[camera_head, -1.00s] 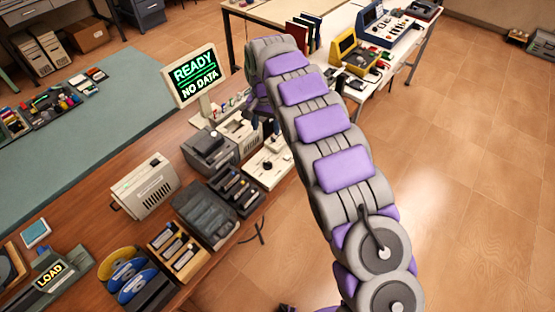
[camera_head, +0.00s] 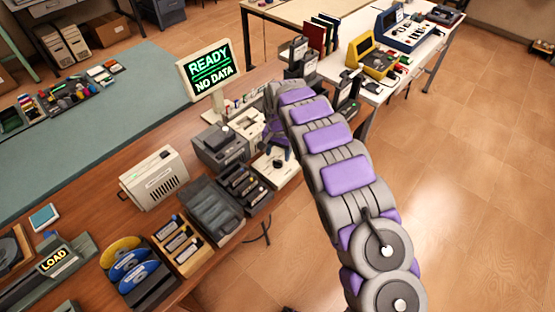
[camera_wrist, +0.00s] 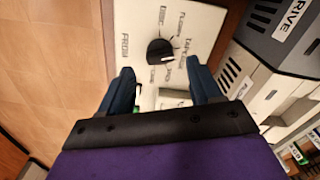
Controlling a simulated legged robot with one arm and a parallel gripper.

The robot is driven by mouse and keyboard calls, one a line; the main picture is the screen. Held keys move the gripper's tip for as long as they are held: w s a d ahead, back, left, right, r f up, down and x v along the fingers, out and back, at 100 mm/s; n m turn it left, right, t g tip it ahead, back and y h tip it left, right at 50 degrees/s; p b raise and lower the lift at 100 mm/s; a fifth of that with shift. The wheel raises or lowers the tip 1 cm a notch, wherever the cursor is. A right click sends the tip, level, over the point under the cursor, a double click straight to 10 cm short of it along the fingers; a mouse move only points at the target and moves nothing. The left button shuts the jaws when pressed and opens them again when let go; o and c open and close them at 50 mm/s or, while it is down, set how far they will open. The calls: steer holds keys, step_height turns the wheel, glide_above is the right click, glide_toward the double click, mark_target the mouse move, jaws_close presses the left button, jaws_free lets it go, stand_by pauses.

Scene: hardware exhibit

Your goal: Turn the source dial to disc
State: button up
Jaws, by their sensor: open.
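The source dial (camera_wrist: 160,52) is a round black knob on a white panel (camera_wrist: 205,25) in the wrist view. Printed labels ring it; one above it seems to read DISC. A pale mark on the knob points to the lower right, toward the blurred labels there. My gripper (camera_wrist: 161,76) is open, with its two dark blue fingers spread to either side of the dial's line. The dial shows between and just beyond the fingertips, and no contact is visible. In the head view my gripper (camera_head: 274,142) is above the white panel box (camera_head: 284,176) and partly hides it.
A monitor (camera_head: 209,70) reading READY, NO DATA stands behind. Grey drive units (camera_head: 218,145) sit close to the left of the panel. Trays of cartridges (camera_head: 242,185) and discs (camera_head: 130,268) lie nearer. Open floor (camera_head: 465,170) is at the right.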

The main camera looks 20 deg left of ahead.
mark_target(278, 160)
step_height(278, 160, down, 2)
steer(key=shift+f, duration=0.25)
steer(key=shift+a+f, duration=0.2)
steer(key=shift+f, duration=0.35)
steer(key=shift+c, duration=0.4)
steer(key=shift+d, duration=0.1)
steer(key=c, duration=1)
steer(key=shift+o, duration=0.2)
